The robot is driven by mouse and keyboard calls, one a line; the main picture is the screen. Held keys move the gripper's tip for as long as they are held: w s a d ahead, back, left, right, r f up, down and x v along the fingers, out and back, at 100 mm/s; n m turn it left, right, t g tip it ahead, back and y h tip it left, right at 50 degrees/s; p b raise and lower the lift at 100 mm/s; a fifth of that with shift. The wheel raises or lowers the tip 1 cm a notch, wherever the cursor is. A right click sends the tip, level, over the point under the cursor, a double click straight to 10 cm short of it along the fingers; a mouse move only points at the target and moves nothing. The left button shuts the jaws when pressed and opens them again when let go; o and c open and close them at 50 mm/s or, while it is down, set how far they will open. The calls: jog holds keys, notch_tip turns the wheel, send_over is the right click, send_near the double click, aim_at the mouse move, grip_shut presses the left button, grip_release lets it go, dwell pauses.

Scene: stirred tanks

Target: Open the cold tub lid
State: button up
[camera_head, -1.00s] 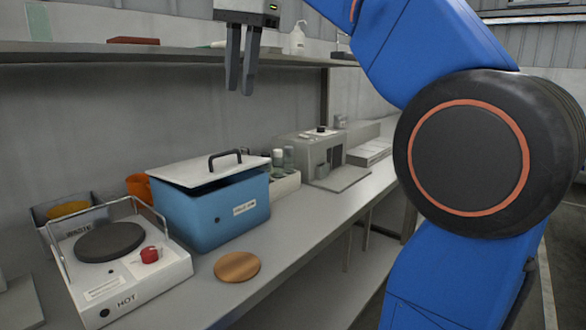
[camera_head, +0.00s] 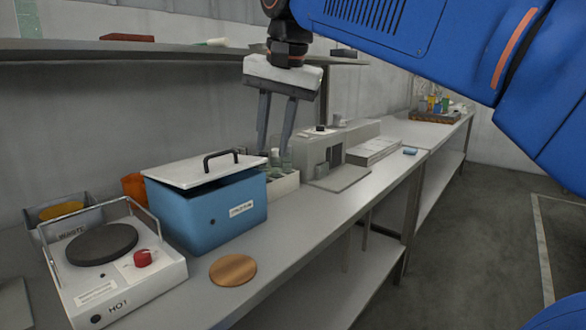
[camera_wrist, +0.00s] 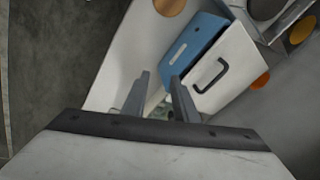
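The cold tub (camera_head: 205,222) is a blue box with a white label on its front, standing on the bench. Its white lid (camera_head: 180,174) with a black arched handle (camera_head: 222,158) lies over the top, slightly tilted, with a dark gap under its front edge. The lid also shows in the wrist view (camera_wrist: 235,62), with the handle (camera_wrist: 211,76). My gripper (camera_head: 274,150) points down, above and right of the tub, apart from lid and handle. Its two fingers are spread with nothing between them; they also show in the wrist view (camera_wrist: 159,80).
A hot plate (camera_head: 120,275) with a red knob stands left of the tub. A round wooden disc (camera_head: 233,270) lies in front. An orange cup (camera_head: 134,187) is behind the tub. Jars and a grey machine (camera_head: 325,160) stand to the right. A shelf (camera_head: 150,50) runs above.

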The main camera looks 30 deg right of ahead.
notch_tip(320, 180, down, 6)
jog(key=s+d+n, duration=0.1)
jog(key=s+d, duration=0.1)
jog(key=shift+s+n, duration=0.35)
jog(key=shift+n, duration=0.05)
